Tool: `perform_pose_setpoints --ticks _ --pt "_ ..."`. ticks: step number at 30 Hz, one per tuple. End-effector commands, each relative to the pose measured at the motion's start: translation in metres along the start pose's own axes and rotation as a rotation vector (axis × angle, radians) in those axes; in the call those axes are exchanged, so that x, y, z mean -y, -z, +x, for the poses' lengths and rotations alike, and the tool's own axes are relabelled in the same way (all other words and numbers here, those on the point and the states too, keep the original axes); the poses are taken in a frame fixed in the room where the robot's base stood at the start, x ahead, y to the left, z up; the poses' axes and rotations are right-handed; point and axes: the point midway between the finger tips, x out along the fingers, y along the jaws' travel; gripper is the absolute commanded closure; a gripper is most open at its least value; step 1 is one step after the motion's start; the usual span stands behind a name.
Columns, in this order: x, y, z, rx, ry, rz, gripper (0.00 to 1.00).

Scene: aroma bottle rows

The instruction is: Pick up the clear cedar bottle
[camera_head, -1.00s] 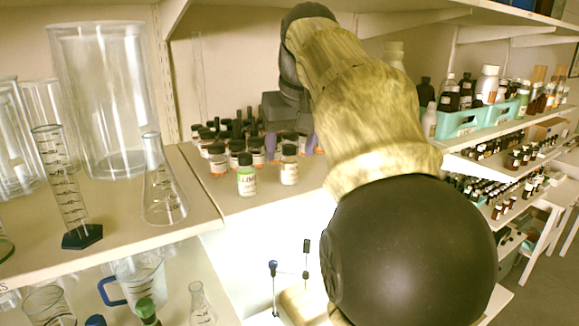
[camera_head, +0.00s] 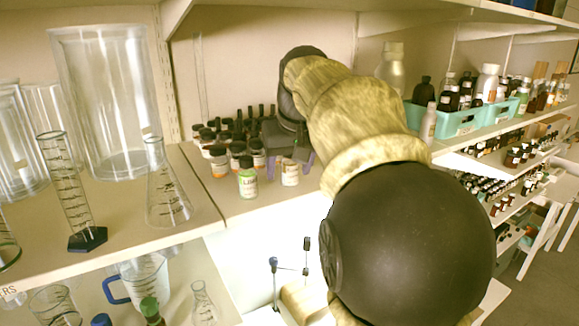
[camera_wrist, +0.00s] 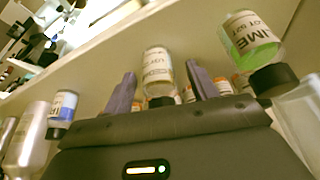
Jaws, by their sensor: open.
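A small clear bottle with a pale label and dark cap (camera_head: 290,173) stands upright at the shelf's front edge, right of the green lime bottle (camera_head: 247,178). Its label is too blurred to read. In the wrist view, this clear bottle (camera_wrist: 157,68) appears upside down between my two purple fingers, and the lime bottle (camera_wrist: 250,40) is to the right. My gripper (camera_head: 289,156) is open just behind and above the clear bottle. The fingers stand apart on either side of it in the wrist view, with no visible contact.
Rows of dark-capped bottles (camera_head: 219,162) stand close behind and left. Tall glassware, including a flask (camera_head: 166,195) and a cylinder (camera_head: 68,190), fills the left shelf. A teal bin (camera_head: 462,121) of bottles is at right. A shelf board hangs overhead.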

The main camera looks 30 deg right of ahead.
Motion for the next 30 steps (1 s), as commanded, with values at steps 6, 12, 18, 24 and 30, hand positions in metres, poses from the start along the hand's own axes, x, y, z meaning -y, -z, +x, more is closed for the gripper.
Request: perform_pose_setpoints --ticks 6,12,18,24,30 --pt "0.0001 -0.0001 -0.0001 0.0 0.0 0.0 0.42" --pt "0.0001 -0.0001 -0.0003 0.0 0.0 0.0 0.46" --pt "0.0002 -0.0001 -0.0003 0.0 0.0 0.0 0.85" --pt "0.0001 0.0 -0.0005 0.0 0.0 0.0 0.91" --pt "0.0001 0.001 -0.0023 0.0 0.0 0.0 0.91"
